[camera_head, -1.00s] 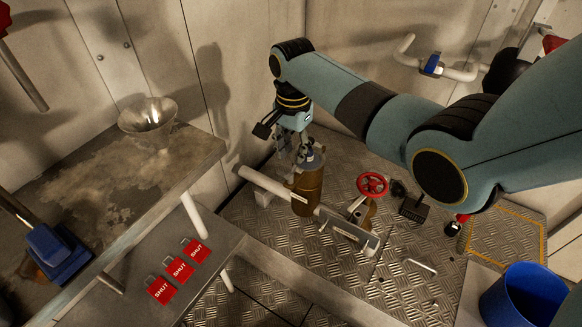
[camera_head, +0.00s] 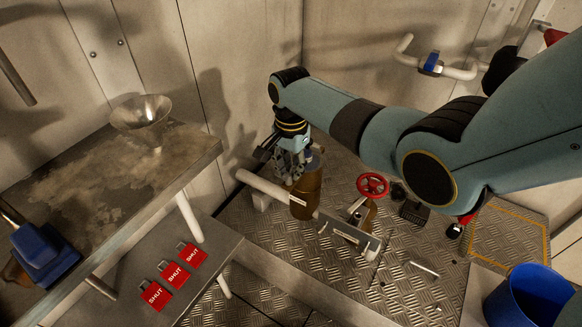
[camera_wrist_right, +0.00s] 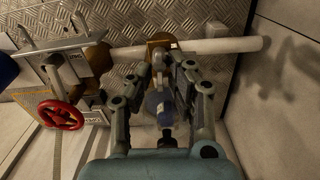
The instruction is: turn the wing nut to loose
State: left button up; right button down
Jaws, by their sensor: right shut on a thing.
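My right gripper (camera_head: 290,176) is down at the canister's upper left side. In the right wrist view my right gripper (camera_wrist_right: 159,66) is shut on a small grey piece between its fingertips, in front of the brass body (camera_wrist_right: 160,42). That piece is probably the wing nut, but its wings are not clear and the fingers hide much of it. A blue-grey part (camera_wrist_right: 164,106) shows between the fingers. My left gripper is out of view.
A red handwheel valve (camera_head: 372,185) stands right of the canister. A white pipe (camera_head: 264,184) runs past it. A bench (camera_head: 130,190) with a metal funnel (camera_head: 141,117) and a lower shelf with red SHUT tags (camera_head: 175,274) are at left. A blue bucket (camera_head: 526,300) is at lower right.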

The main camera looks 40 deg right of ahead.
aim_at(291, 169)
jog(key=shift+r+n+p, duration=0.15)
jog(key=shift+n+p, duration=0.25)
jog(key=shift+p, duration=0.25)
jog(key=c, duration=1.5)
grip_release()
notch_tip(291, 169, up, 12)
jog(key=shift+f, duration=0.15)
